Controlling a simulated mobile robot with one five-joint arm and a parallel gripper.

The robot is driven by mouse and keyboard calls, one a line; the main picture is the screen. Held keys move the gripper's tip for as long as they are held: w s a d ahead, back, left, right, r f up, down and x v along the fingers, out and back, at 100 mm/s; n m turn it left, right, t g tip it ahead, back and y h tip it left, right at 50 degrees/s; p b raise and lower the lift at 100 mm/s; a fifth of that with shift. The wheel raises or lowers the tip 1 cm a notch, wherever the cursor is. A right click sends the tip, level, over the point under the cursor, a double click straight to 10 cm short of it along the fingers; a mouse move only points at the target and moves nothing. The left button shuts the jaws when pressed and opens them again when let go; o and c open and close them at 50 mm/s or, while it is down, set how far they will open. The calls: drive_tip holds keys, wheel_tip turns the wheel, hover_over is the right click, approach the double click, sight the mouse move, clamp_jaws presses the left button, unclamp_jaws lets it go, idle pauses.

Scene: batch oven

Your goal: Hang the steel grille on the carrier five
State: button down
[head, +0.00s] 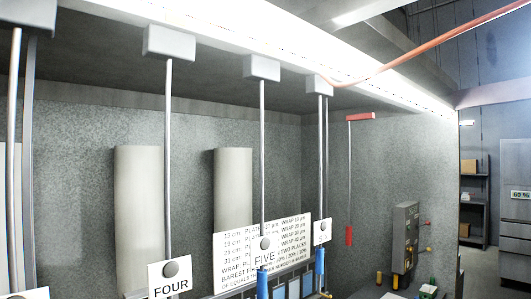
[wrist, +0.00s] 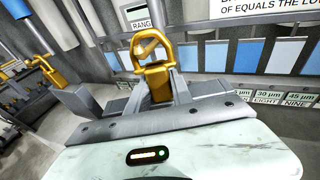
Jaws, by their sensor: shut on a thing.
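Carrier five is a thin rod (head: 262,160) hanging from a grey block, with a FIVE sign (head: 264,258) and a blue sleeve (head: 262,285) low down; its lower end is below the head view. My gripper (wrist: 152,80) shows only in the wrist view, its two grey fingers shut on a gold-coloured looped piece (wrist: 155,52). I cannot tell whether this piece belongs to the steel grille; no grille bars are clearly visible. At the upper left of the wrist view, a blue sleeve (wrist: 14,9) has a gold hook (wrist: 32,38) beneath it, apart from my gripper.
Carriers four (head: 168,160) and six (head: 320,150) hang either side of five. Behind are a printed panel (head: 240,245) and pale columns (head: 140,200). A red-ended rod (head: 349,180) and grey control box (head: 404,240) are at right. Blue and white swatches (wrist: 245,55) line the wrist view's back.

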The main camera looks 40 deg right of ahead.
drive_tip(key=shift+f+b, duration=0.4)
idle(0.4)
idle(0.4)
drive_tip(key=c, duration=1.5)
unclamp_jaws()
drive_tip(key=shift+o, duration=0.7)
drive_tip(key=o, duration=0.5)
drive_tip(key=shift+o, duration=0.2)
drive_tip(key=shift+s, duration=0.1)
